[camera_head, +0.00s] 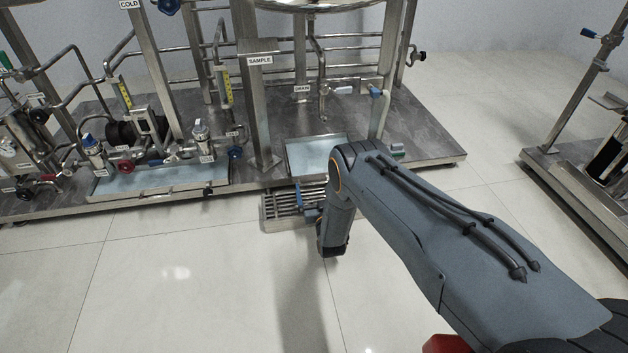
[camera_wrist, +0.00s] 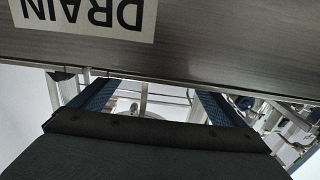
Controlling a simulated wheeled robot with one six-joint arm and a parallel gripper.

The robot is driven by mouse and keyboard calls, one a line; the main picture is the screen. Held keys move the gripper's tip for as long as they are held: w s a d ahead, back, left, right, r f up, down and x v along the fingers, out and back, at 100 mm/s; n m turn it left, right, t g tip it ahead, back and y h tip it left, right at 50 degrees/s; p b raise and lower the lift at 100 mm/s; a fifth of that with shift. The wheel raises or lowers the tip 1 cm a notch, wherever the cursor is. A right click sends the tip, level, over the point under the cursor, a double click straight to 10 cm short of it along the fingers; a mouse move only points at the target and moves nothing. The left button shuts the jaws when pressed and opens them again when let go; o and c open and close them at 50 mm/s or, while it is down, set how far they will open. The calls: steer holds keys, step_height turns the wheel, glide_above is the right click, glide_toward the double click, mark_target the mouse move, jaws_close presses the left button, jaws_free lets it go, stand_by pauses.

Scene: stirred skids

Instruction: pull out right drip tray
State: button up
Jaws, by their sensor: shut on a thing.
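The right drip tray (camera_head: 308,155) is a shallow tray with a pale blue inside, set in the skid deck at its front edge, under the drain pipe. My gripper (camera_head: 312,196) is at the skid's front edge below the tray, its blue fingers partly hidden by my wrist. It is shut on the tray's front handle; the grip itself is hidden. In the wrist view, the gripper's blue fingers (camera_wrist: 158,98) reach up to a brushed metal front (camera_wrist: 215,40) with an upside-down DRAIN label (camera_wrist: 100,15).
A wider left drip tray (camera_head: 140,182) lies in the deck among valves and pumps. A SAMPLE post (camera_head: 258,105) stands left of the right tray. Another skid (camera_head: 575,175) stands at right. The tiled floor in front is clear.

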steer(key=p+v, duration=0.3)
steer(key=v, duration=0.3)
steer(key=shift+s, duration=0.25)
steer(key=o, duration=1.2)
steer(key=p+v, duration=0.3)
steer(key=v, duration=0.5)
steer(key=shift+w, duration=0.1)
